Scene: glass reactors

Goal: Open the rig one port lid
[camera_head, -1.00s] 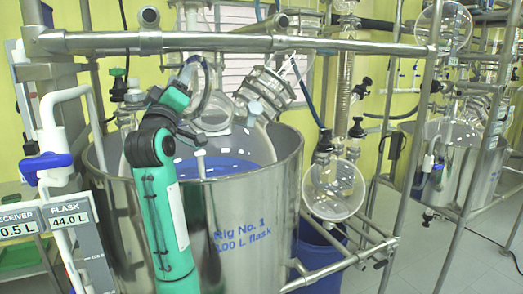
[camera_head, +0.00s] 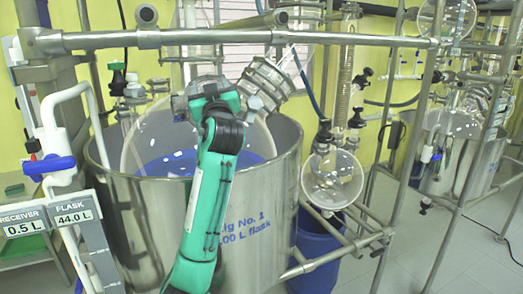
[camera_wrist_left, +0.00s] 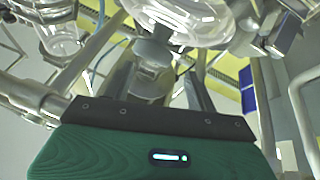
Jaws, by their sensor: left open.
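Rig one is a steel bath (camera_head: 155,225) marked "Rig No. 1", with a large round glass flask (camera_head: 140,145) in it holding blue liquid. A metal clamp collar (camera_head: 268,82) sits on the flask's upper right. I cannot pick out the port lid for sure in the head view; my green left arm covers part of the flask top. In the left wrist view my left gripper (camera_wrist_left: 158,74) is open, its dark fingers pointing away from the camera. A grey rounded metal part (camera_wrist_left: 154,56) shows between and beyond the fingers; I cannot tell whether they touch it. My right gripper is not in view.
A horizontal steel rail (camera_head: 230,40) crosses above the bath. A white pipe with a blue-handled valve (camera_head: 48,166) and the readout signs (camera_head: 75,213) stand at left. A round glass receiver (camera_head: 332,178) hangs at right. A second steel bath (camera_head: 455,160) stands farther right.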

